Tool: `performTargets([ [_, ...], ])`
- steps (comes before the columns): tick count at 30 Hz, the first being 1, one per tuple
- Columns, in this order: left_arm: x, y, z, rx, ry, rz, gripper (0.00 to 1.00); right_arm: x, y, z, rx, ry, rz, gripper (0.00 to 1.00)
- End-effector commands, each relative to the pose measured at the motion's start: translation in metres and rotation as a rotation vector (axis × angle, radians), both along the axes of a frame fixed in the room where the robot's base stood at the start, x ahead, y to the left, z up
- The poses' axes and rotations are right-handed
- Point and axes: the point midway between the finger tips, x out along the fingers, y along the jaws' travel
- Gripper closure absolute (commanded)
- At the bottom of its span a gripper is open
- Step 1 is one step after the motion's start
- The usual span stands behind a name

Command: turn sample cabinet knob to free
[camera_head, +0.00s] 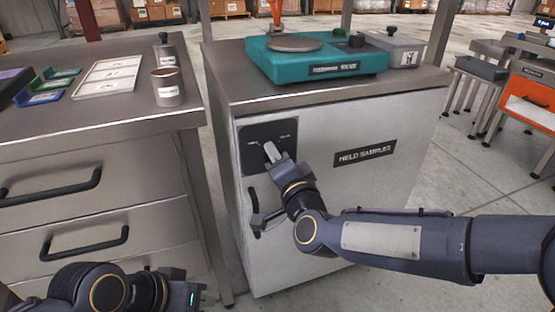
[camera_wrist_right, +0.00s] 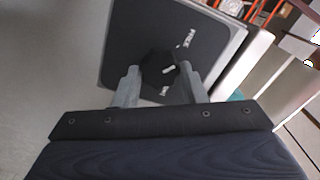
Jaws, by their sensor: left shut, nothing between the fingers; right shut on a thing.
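The sample cabinet (camera_head: 330,215) is a pale box with a "HELD SAMPLES" label. Its dark square knob plate (camera_head: 258,135) is at the upper left of the front. My right gripper (camera_head: 271,153) is at the plate, shut on the knob. In the right wrist view, the black knob (camera_wrist_right: 158,72) sits between the two grey fingers (camera_wrist_right: 160,82). It has a short white mark, and the word "FREE" (camera_wrist_right: 186,38) is on the plate. The fingers hide part of the knob in the head view. My left gripper (camera_head: 185,294) is low at the bottom edge, shut and empty, its fingertips not clearly visible.
A black cabinet handle (camera_head: 256,222) is below the plate. A teal scale (camera_head: 315,62) and a grey box (camera_head: 397,50) stand on the cabinet top. The left bench (camera_head: 110,122) carries a tray (camera_head: 107,76) and a cup (camera_head: 167,88).

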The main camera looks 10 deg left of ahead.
Motion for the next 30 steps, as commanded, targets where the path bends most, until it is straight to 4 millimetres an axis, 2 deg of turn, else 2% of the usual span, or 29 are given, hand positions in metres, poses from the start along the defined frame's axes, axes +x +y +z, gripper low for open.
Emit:
performTargets([
  [9,0.0000,0.0000,0.0006,0.000,0.000,0.000,1.00,-0.0011,0.0011,-0.0005,-0.110,-0.072,0.004,0.85],
  [26,0.0000,0.0000,0.0006,0.000,0.000,0.000,1.00,-0.0009,0.0007,-0.0010,-0.137,-0.089,0.003,0.85],
  [27,0.0000,0.0000,0.0006,0.000,0.000,0.000,1.00,-0.0009,0.0007,-0.0010,-0.137,-0.089,0.003,0.60],
  [30,0.0000,0.0000,0.0006,0.000,0.000,0.000,1.00,-0.0007,0.0007,-0.0008,-0.136,-0.089,0.002,0.46],
])
